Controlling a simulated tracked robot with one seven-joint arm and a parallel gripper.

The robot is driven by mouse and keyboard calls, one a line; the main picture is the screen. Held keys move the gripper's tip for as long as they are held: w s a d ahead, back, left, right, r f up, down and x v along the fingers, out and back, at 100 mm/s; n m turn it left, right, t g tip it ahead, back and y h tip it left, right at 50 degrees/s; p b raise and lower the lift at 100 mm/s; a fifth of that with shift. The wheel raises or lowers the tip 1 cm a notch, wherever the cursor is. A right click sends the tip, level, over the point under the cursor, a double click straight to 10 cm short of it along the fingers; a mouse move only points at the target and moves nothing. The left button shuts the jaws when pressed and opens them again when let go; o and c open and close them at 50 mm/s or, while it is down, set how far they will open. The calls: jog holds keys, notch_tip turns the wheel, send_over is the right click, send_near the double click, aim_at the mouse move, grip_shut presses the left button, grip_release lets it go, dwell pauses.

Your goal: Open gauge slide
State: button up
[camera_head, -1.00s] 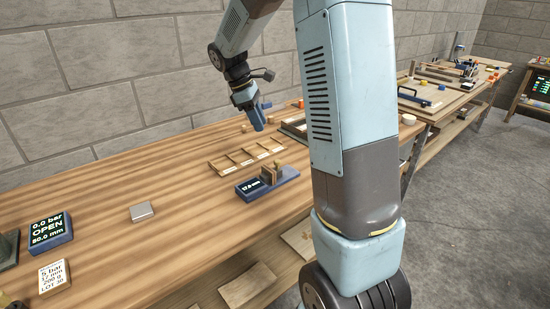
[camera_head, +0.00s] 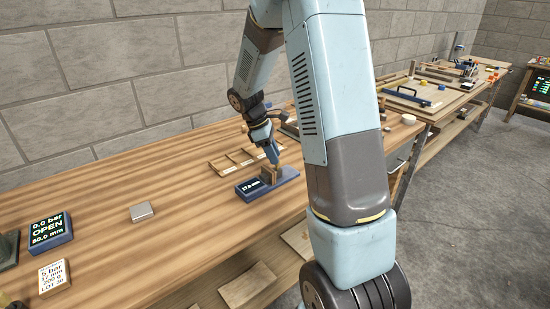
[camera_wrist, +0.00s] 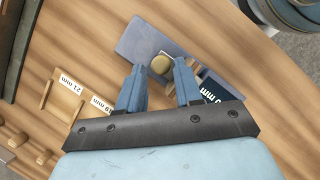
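The gauge (camera_head: 256,186) is a blue base with a dark display reading about 17.6 mm, on the wooden bench. Its slide carries a tan block with a round knob (camera_wrist: 161,64). My gripper (camera_head: 276,160) is directly above the slide end of the gauge, pointing down. In the wrist view my gripper (camera_wrist: 155,70) has its two blue fingers spread apart, with the knob showing between and just beyond the fingertips. I cannot tell whether either finger touches the knob. The gauge display (camera_wrist: 213,92) is partly hidden behind the right finger.
A wooden rack (camera_head: 232,160) with labelled slots lies just behind the gauge. A metal block (camera_head: 142,211), a blue display reading OPEN (camera_head: 50,230) and a lot card (camera_head: 55,276) stand to the left. The bench between them and the gauge is clear.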

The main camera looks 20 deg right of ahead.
jog(key=shift+x, duration=0.85)
grip_shut()
